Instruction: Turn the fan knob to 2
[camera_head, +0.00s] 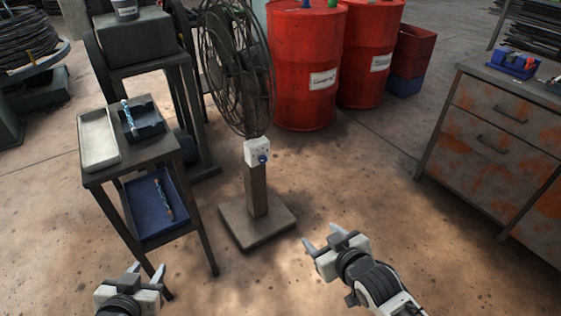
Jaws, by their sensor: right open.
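The fan (236,66) stands on a square base (256,224) with a short post, in the middle of the head view. A white control box (251,151) sits on the post below the caged head. A small blue knob (263,158) is on the front of this box. Its setting is too small to read. My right gripper (321,237) is open and empty, below and to the right of the knob and apart from it. My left gripper (147,269) is at the bottom left, fingers spread and empty, far from the fan.
A small two-level stand (150,157) with a pale tray (98,139) and a blue bin (146,223) is left of the fan. Red drums (302,85) stand behind it. A rusty drawer cabinet (487,145) is at right. Floor between fan and cabinet is clear.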

